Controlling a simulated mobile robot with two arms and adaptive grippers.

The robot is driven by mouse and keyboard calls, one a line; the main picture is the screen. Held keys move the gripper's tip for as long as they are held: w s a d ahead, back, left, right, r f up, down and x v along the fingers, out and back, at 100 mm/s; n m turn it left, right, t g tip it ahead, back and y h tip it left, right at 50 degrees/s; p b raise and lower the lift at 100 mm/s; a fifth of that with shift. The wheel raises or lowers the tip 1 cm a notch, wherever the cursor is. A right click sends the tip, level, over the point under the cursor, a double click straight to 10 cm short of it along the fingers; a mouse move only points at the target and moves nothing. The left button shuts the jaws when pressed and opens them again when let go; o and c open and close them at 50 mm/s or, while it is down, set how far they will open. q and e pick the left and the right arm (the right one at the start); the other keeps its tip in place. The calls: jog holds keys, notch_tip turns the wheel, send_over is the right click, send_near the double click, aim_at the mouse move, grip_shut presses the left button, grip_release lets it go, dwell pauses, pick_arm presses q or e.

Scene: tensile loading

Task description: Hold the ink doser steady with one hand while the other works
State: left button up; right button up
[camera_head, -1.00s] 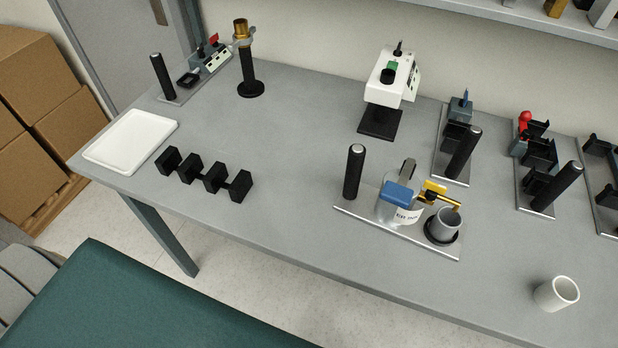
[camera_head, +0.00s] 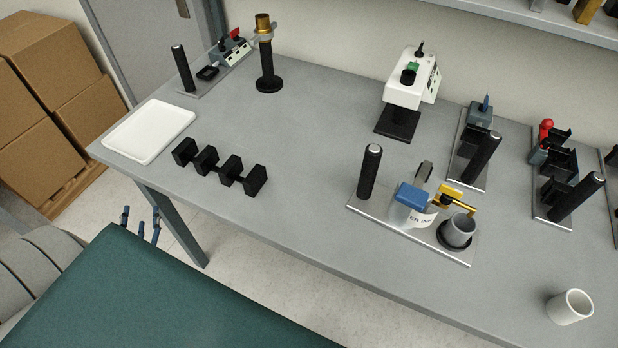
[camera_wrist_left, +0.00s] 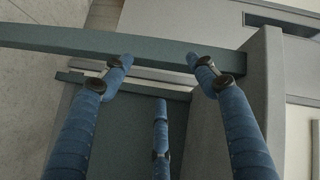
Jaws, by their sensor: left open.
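The ink doser (camera_head: 414,207) is a clear container with a white label, a blue block on top and a yellow spout. It stands on a metal plate (camera_head: 375,209) near the front edge of the table, between a black post (camera_head: 370,172) and a grey cup (camera_head: 459,231) in a black ring. My left gripper (camera_head: 141,216) shows only its blue fingertips beyond the green surface at lower left, below the table and far from the doser. In the left wrist view its fingers (camera_wrist_left: 158,68) are spread open and empty. My right gripper is not in view.
A white tray (camera_head: 150,131) and a row of black blocks (camera_head: 219,167) stand on the table's left part. A white device (camera_head: 411,79) stands at the back, a white cup (camera_head: 569,307) at front right. The table between the blocks and the plate is clear.

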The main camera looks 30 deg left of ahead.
pick_arm(q)
jog(key=s+a+r+m+t+y, duration=0.15)
jog(key=a+r+y, duration=0.25)
jog(key=r, duration=0.9)
jog(key=s+a+r+t+y, duration=0.1)
jog(key=s+a+r+y, duration=0.3)
jog(key=r, duration=1)
jog(key=w+d+r+m+t+h, duration=0.4)
jog(key=w+d+m+h, duration=0.7)
jog(key=d+m, duration=0.15)
jog(key=w+d+r+m+t+h, duration=0.3)
jog(key=w+d+m+t+h, duration=0.2)
jog(key=w+d+m+h, duration=0.7)
jog(key=m+g+h, duration=1)
jog(key=m+g, duration=0.2)
jog(key=m, duration=0.6)
send_near(368, 169)
jog(key=a+f, duration=0.1)
jog(key=w+a+f, duration=0.1)
jog(key=shift+w+a+f, duration=0.1)
jog(key=shift+w+a, duration=0.15)
jog(key=shift+w, duration=0.05)
jog(key=shift+s+d+f, duration=0.1)
jog(key=shift+d+f, duration=0.15)
jog(key=shift+d, duration=0.25)
jog(key=x, duration=1.1)
jog(key=shift+d, duration=0.15)
